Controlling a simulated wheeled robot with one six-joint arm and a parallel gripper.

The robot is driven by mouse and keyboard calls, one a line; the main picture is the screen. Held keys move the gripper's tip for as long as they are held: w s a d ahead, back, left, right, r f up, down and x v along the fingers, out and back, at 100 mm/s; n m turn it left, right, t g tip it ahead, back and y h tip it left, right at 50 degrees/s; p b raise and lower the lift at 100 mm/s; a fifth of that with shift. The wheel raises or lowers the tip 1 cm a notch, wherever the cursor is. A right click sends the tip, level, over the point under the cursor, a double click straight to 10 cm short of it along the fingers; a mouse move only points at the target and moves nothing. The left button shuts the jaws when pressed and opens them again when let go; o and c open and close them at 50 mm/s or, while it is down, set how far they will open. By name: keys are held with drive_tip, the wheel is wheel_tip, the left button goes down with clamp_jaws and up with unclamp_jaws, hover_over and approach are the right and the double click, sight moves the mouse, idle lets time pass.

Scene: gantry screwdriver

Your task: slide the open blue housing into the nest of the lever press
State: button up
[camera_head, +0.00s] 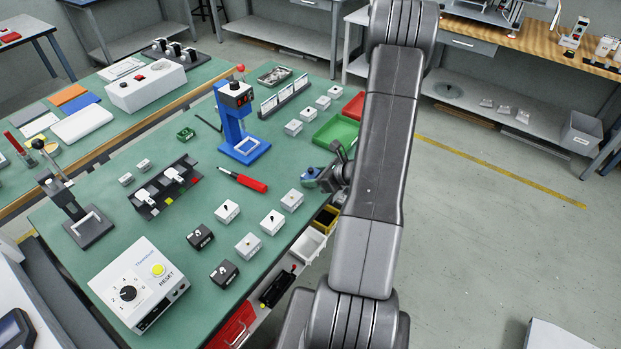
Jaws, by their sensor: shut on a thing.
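The blue housing (311,178) is at the right side of the green bench, held at the fingers of my gripper (324,177). My gripper is shut on it; the arm and the small size hide how the fingers sit, and the housing's open side is hard to make out. A dark lever press (72,207) with a black-knobbed lever stands at the bench's left end. A pale frame-like nest (86,222) lies on its base. The housing is far to the right of this press, with the bench between.
A blue stand (231,118) with a red ball on top and a pale frame on its base stands mid-bench. A red-handled screwdriver (245,181), a black rack (165,189) and several small boxes lie between. A control box (139,285) with a yellow button stands at the front.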

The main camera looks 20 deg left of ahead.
sight(311, 170)
drive_tip(key=shift+r+p, duration=0.75)
drive_tip(key=shift+r, duration=0.75)
